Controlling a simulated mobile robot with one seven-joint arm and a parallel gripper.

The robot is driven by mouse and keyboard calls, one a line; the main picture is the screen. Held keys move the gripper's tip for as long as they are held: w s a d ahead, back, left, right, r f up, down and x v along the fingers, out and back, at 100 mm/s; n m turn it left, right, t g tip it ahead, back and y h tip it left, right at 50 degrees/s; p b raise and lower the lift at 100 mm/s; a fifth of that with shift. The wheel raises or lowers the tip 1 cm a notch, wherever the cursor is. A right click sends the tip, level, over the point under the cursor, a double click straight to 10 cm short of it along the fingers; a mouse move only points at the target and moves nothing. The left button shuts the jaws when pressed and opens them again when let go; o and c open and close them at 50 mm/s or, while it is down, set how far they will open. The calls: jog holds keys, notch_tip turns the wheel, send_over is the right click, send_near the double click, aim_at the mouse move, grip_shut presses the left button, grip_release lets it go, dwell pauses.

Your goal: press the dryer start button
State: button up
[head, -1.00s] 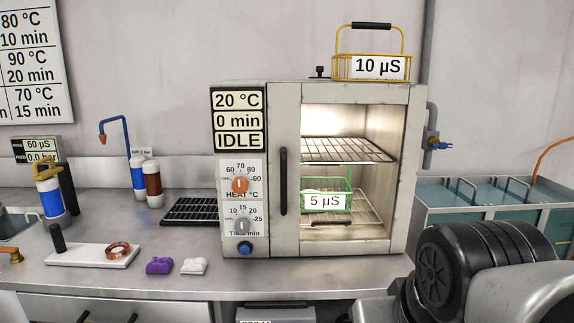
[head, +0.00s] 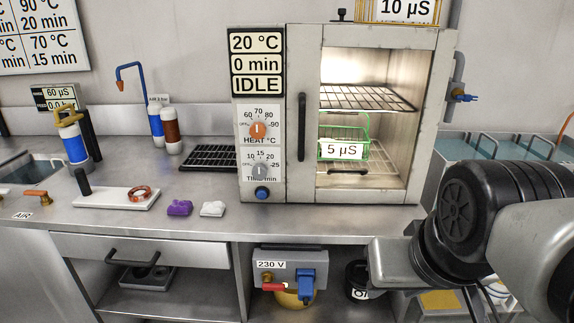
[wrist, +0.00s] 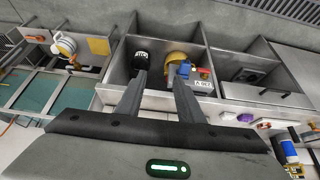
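The dryer (head: 305,115) stands on the steel bench, with a display (head: 257,63) reading 20 °C, 0 min, IDLE. A round blue button (head: 262,193) sits at the bottom of its control panel, below an orange heat knob (head: 258,130) and a grey time knob (head: 261,170). No label on the button is readable. A green basket marked 5 µS (head: 343,150) is inside, visible through the lit front. My gripper (wrist: 160,80) shows in the wrist view, fingers apart and empty, away from the button; the head view shows only my arm at the right.
A 230 V box (head: 290,270) with red and blue levers sits under the bench, beside a black container (head: 357,281). A white board (head: 117,198), purple piece (head: 179,208) and white piece (head: 212,209) lie left of the dryer. A yellow 10 µS basket (head: 398,10) stands on top.

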grip_shut()
dwell(1.4)
